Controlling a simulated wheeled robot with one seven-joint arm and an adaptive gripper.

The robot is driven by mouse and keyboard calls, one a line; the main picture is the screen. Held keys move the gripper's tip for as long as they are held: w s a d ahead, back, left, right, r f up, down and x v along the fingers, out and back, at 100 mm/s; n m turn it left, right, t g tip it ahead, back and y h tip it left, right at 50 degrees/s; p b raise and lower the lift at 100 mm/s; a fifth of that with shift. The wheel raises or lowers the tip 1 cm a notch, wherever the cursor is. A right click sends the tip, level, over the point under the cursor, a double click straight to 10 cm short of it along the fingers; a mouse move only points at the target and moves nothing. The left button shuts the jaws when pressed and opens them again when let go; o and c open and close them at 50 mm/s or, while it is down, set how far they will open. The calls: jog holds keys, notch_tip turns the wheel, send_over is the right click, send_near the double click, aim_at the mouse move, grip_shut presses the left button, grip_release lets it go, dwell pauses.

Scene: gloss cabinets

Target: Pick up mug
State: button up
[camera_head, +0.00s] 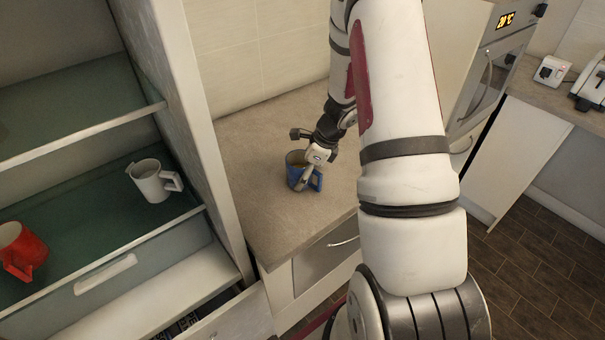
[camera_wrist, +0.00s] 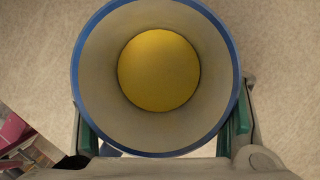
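A blue mug (camera_head: 297,170) with a pale inside and a yellow bottom is upright at the counter, its handle toward the right in the head view. In the wrist view the mug (camera_wrist: 160,125) fills the middle, seen from above. My gripper (camera_head: 316,169) is at the mug, with one finger showing in front of it in the head view. In the wrist view my gripper (camera_wrist: 164,128) has its green pads against opposite sides of the mug, partly hidden by the rim. I cannot tell whether the mug's base touches the counter.
The counter (camera_head: 262,215) is otherwise clear around the mug. A tall open cabinet on the left holds a white mug (camera_head: 148,181) and a red mug (camera_head: 20,248) on its shelf. The cabinet's side panel (camera_head: 190,110) stands beside the counter. An oven (camera_head: 490,75) is at right.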

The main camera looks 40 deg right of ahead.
jog(key=shift+f, duration=0.1)
jog(key=c, duration=0.6)
jog(key=shift+d, duration=0.1)
jog(key=shift+c, duration=0.2)
